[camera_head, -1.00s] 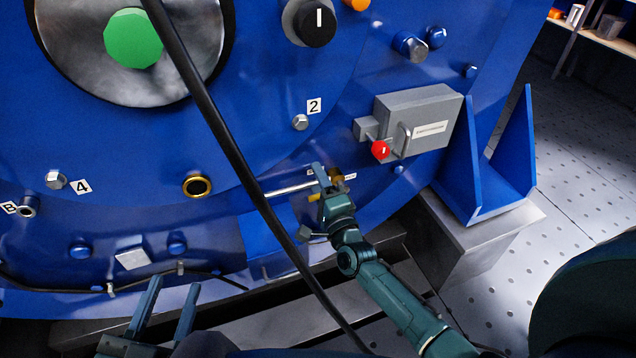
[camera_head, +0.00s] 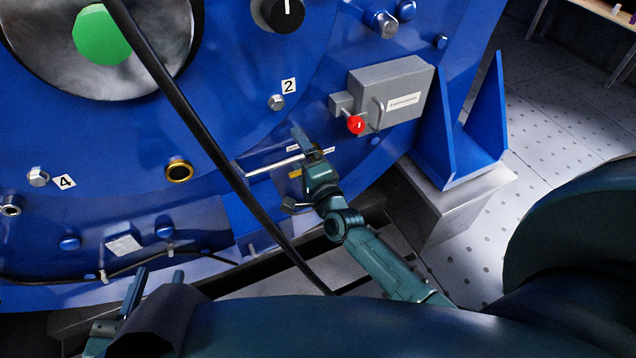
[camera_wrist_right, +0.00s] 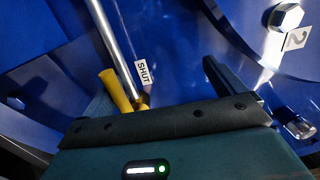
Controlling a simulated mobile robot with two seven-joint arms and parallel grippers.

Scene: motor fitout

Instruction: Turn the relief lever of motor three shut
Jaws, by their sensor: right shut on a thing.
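The relief lever is a silver rod (camera_head: 275,166) low on the blue motor face, pointing left from its pivot. A yellow pointer (camera_head: 295,173) sits beside the pivot. In the right wrist view the rod (camera_wrist_right: 116,48) runs up from the pivot, with the yellow pointer (camera_wrist_right: 114,90) and a "SHUT" label (camera_wrist_right: 144,73) close by. My right gripper (camera_head: 308,150) is shut on the lever at its pivot end; its jaws partly hide the hub. My left gripper (camera_head: 157,283) is open and empty at the bottom left, partly hidden by my own arm. No number three label shows.
A black cable (camera_head: 180,100) hangs across the motor face, left of the lever. A grey box (camera_head: 395,85) with a red knob (camera_head: 355,125) juts out above right. A blue bracket (camera_head: 475,150) stands at the right. Metal floor (camera_head: 540,120) is clear beyond it.

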